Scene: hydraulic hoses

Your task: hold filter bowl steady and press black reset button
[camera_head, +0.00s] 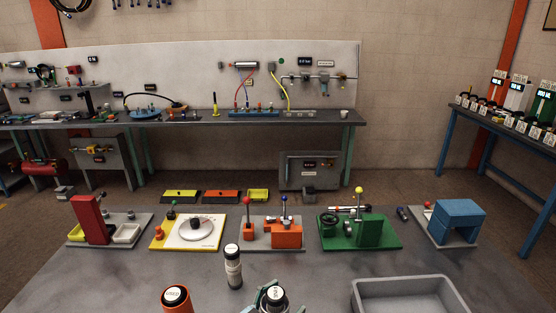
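My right gripper is out of view. I cannot surely pick out the filter bowl; small hanging units (324,79) on the back panel are too small to tell. No black reset button is clearly identifiable. A black knob (196,223) sits on a white disc on the yellow-edged station.
A black-and-white cylinder (233,267) and an orange canister labelled USED (176,299) stand on the grey table (110,285). Orange (285,232), green (370,232), red (90,220) and blue (460,215) stations line its far side. A grey tray (405,281) is front right.

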